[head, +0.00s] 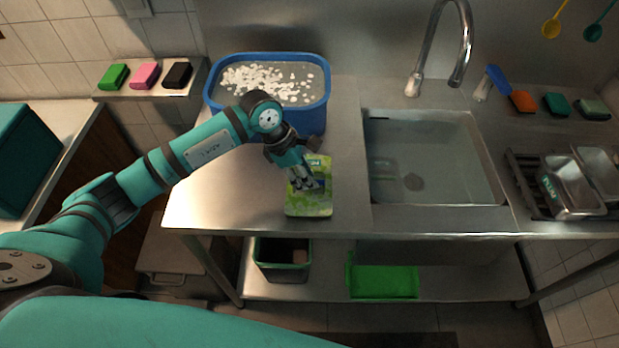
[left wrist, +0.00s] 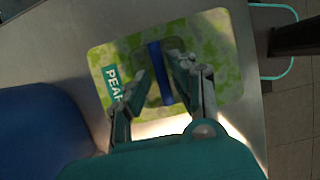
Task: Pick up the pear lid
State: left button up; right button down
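The pear lid (head: 310,208) is a flat, yellow-green patterned rectangle lying on the steel counter. The left wrist view shows the lid (left wrist: 215,45) with a teal "PEAR" label and a blue bar handle (left wrist: 159,70) standing across its middle. My left gripper (head: 305,185) is just above the lid. In the left wrist view its fingers (left wrist: 162,80) are apart, one on either side of the handle, with visible gaps. Whether a finger touches the handle cannot be told. My right gripper is not in view.
A blue tub (head: 318,112) with white pieces in liquid stands behind the lid. Counter left of the lid is clear.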

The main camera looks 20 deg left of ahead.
pick_arm(q)
jog(key=shift+d+f, duration=0.15)
jog(key=shift+f, duration=0.25)
jog(key=c, duration=0.5)
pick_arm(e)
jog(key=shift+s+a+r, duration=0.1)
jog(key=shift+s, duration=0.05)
